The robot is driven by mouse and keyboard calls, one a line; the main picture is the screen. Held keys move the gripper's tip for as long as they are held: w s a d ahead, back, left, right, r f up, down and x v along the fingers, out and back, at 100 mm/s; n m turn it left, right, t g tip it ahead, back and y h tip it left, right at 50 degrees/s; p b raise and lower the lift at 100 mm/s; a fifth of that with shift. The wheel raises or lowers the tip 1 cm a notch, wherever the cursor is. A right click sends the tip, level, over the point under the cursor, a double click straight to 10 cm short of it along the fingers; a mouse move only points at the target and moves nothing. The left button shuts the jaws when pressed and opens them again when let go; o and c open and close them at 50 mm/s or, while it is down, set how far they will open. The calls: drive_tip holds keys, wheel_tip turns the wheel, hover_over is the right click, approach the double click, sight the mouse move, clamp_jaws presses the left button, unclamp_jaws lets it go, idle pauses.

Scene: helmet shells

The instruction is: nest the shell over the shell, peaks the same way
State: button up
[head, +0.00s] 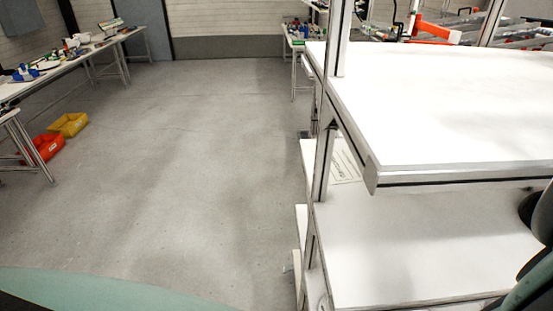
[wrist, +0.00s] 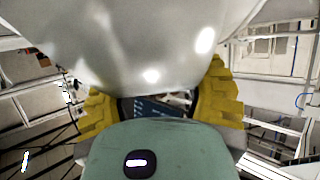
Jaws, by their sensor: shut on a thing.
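A pale grey, glossy, rounded shell (wrist: 140,45) fills the upper middle of the wrist view, very close to the camera. My gripper (wrist: 157,92) has its two yellow ribbed fingers at the left and right of the shell's lower part, and it is shut on the shell. The shell's far side, rim and peak are hidden or out of frame, so I cannot tell which way its peak points. No second shell shows in either view. My gripper does not show in the head view.
In the head view, a white upper shelf (head: 450,110) and a lower shelf (head: 420,240) stand close on the right. Grey floor (head: 190,150) is clear in the middle. Left are a cluttered table (head: 75,65), a red bin (head: 45,147) and a yellow bin (head: 68,124).

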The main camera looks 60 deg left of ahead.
drive_tip(key=shift+s, duration=0.2)
drive_tip(key=shift+b, duration=0.5)
drive_tip(key=shift+f+b, duration=0.2)
drive_tip(key=shift+b, duration=0.1)
wheel_tip(320, 180, down, 11)
drive_tip(key=b, duration=1.2)
drive_tip(key=shift+b, duration=0.35)
drive_tip(key=shift+f+b, duration=1.65)
drive_tip(key=shift+b, duration=0.15)
drive_tip(key=o, duration=1.4)
drive_tip(key=shift+w, duration=0.1)
drive_tip(key=shift+a, duration=0.1)
drive_tip(key=shift+r, duration=0.1)
